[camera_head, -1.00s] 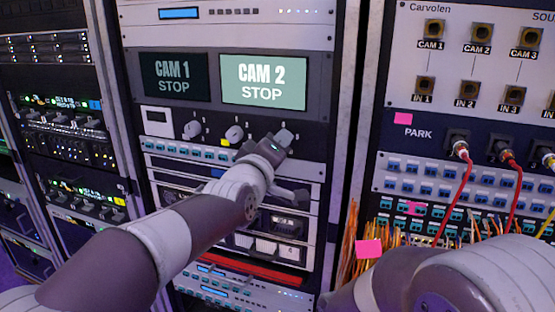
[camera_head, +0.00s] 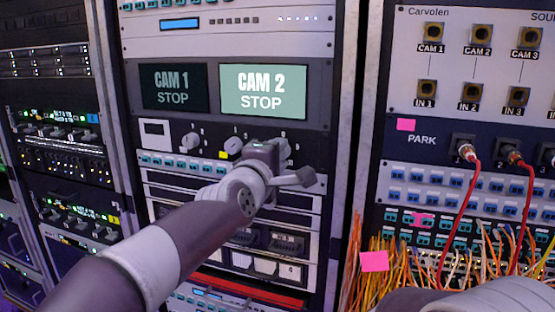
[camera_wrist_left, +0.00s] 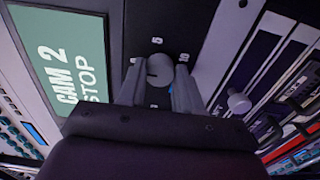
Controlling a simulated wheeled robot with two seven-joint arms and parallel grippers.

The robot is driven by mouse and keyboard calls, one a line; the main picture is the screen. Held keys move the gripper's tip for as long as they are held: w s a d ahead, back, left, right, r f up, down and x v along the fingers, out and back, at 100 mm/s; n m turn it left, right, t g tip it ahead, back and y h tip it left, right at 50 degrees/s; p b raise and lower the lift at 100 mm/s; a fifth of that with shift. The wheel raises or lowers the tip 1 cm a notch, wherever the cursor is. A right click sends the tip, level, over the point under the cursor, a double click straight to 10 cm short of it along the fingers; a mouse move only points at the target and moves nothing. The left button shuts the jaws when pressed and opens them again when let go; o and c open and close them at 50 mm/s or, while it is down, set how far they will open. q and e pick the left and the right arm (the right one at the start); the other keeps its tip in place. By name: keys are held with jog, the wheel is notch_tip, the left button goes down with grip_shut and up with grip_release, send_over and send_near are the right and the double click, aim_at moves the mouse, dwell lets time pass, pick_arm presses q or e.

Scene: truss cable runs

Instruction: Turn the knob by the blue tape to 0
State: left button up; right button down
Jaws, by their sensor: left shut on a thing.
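My left gripper (camera_head: 268,148) is at the third, rightmost knob of the dark panel below the screens and mostly covers it in the head view. In the left wrist view, the grey round knob (camera_wrist_left: 160,70) sits between the two fingers, which are shut on it. Small numerals surround it, and a dark mark shows on its left side. The left knob (camera_head: 192,140) and the middle knob (camera_head: 233,145) stand free, with a yellow tape (camera_head: 222,155) by the middle one. My right gripper is not in view.
The lit CAM 2 screen (camera_head: 264,92) and the dark CAM 1 screen (camera_head: 173,88) are above the knobs. A rack with red cables (camera_head: 475,190), pink notes (camera_head: 374,261) and bunched orange fibres is at right.

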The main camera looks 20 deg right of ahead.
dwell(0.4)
pick_arm(q)
jog(key=o, duration=1)
jog(key=shift+o, duration=0.2)
jog(key=b+v, duration=0.2)
jog(key=v, duration=1)
jog(key=shift+s+a, duration=0.2)
jog(key=shift+s, duration=0.05)
